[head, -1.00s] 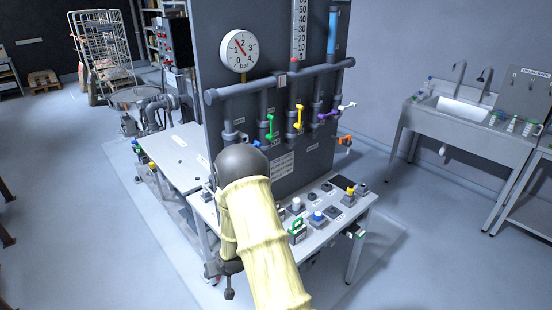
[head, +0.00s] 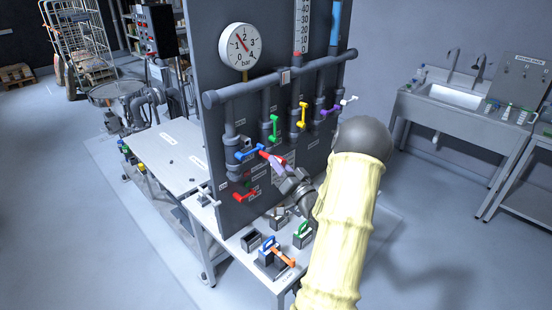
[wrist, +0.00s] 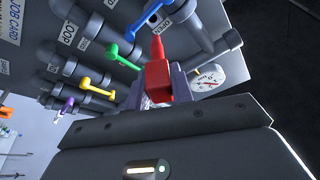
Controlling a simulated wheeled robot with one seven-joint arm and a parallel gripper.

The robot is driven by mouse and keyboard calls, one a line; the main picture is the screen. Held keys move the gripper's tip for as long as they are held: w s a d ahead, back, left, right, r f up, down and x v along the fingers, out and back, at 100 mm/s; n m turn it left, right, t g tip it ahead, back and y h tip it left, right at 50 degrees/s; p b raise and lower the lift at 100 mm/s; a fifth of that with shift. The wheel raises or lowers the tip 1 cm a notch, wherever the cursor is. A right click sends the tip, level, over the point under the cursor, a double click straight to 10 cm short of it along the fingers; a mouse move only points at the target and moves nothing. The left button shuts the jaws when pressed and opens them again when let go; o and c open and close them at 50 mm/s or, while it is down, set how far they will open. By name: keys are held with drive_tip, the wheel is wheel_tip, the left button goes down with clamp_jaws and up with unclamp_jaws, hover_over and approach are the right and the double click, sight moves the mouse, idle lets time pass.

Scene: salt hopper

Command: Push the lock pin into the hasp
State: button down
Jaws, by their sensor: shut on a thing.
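My gripper (head: 277,166) is shut on a red lock pin (wrist: 157,75), which also shows in the head view (head: 264,154). In the wrist view the pin's narrow tip points up, away from the fingers, towards the pipe panel. The pin's tip is close to the blue valve lever (head: 249,153) in the head view. That blue lever is also at the top of the wrist view (wrist: 147,17). I cannot make out the hasp clearly, nor whether the pin touches anything.
Green (head: 274,128), yellow (head: 303,115) and purple (head: 330,109) levers line the panel to the right. A red lever (head: 245,195) is below the blue one. The bench (head: 228,244) below carries a blue-handled item (head: 267,243), an orange one and a green one (head: 303,230).

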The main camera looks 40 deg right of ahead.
sight(268, 156)
drive_tip(key=shift+d+r, duration=0.15)
drive_tip(key=shift+s, duration=0.1)
drive_tip(key=shift+s+d, duration=0.15)
drive_tip(key=shift+s, duration=0.3)
drive_tip(key=shift+w+a+b, duration=0.2)
drive_tip(key=shift+w+b, duration=0.15)
drive_tip(key=shift+w, duration=1.2)
drive_tip(key=shift+w+a+b, duration=0.15)
drive_tip(key=shift+w+b, duration=0.2)
drive_tip(key=shift+w, duration=1.15)
drive_tip(key=shift+w, duration=0.1)
drive_tip(key=shift+d, duration=0.15)
